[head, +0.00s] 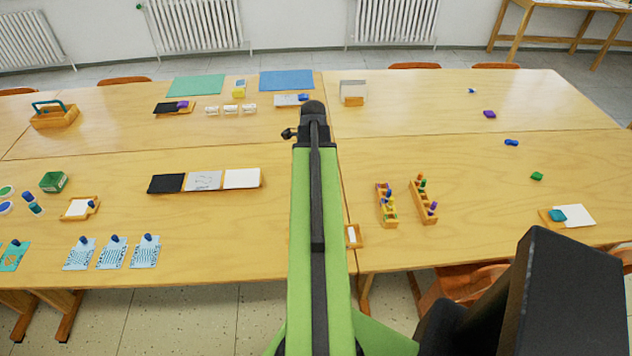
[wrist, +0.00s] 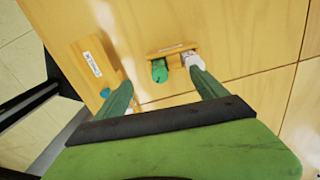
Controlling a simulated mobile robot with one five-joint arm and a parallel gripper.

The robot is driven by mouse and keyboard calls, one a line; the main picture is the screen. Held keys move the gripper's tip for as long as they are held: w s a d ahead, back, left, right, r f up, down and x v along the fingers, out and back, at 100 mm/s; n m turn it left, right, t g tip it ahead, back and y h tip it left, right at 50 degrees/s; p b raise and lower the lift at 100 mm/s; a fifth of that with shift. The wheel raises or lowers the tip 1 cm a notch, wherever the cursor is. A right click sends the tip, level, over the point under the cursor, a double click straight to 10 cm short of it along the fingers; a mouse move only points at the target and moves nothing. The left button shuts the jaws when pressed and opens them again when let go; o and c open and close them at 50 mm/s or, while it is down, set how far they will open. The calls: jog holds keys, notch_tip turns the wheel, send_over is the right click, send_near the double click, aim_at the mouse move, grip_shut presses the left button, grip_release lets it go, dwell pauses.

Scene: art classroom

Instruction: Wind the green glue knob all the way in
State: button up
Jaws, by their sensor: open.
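In the wrist view a dark green, stubby knob (wrist: 159,71) sticks out from a small wooden holder (wrist: 175,50) with a white label. A white cylindrical piece (wrist: 193,62) stands beside it on the same holder. My gripper (wrist: 161,78) is open, its two green fingers reaching toward the holder. The knob shows between the fingertips, nearer the left one; no contact is clear. The right fingertip overlaps the white piece in the picture, and I cannot tell whether they touch. In the head view I cannot make out the knob; my arm covers the middle of the table.
A labelled wooden board (wrist: 92,62) lies left of the left finger, with a blue piece (wrist: 105,92). In the head view two wooden racks (head: 387,204) (head: 424,202) of coloured pieces stand right of my arm. A three-part panel (head: 204,181) lies left. The right table is mostly clear.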

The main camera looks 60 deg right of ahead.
jog(key=shift+f+b, duration=0.35)
jog(key=shift+f, duration=0.1)
jog(key=shift+s+a+f+b, duration=0.35)
jog(key=shift+a+f+b, duration=0.05)
jog(key=shift+b, duration=0.35)
jog(key=shift+f, duration=0.1)
jog(key=c, duration=0.6)
jog(key=shift+o, duration=0.2)
jog(key=shift+w+d+f, duration=0.1)
jog(key=shift+d+f, duration=0.05)
jog(key=shift+c, duration=0.9)
jog(key=shift+w+d+f, duration=0.2)
jog(key=shift+d+f, duration=0.1)
jog(key=shift+d, duration=0.05)
jog(key=c, duration=0.9)
jog(key=shift+s+a+r, duration=0.1)
jog(key=shift+a+r, duration=0.1)
jog(key=shift+r, duration=0.15)
jog(key=shift+d, duration=0.1)
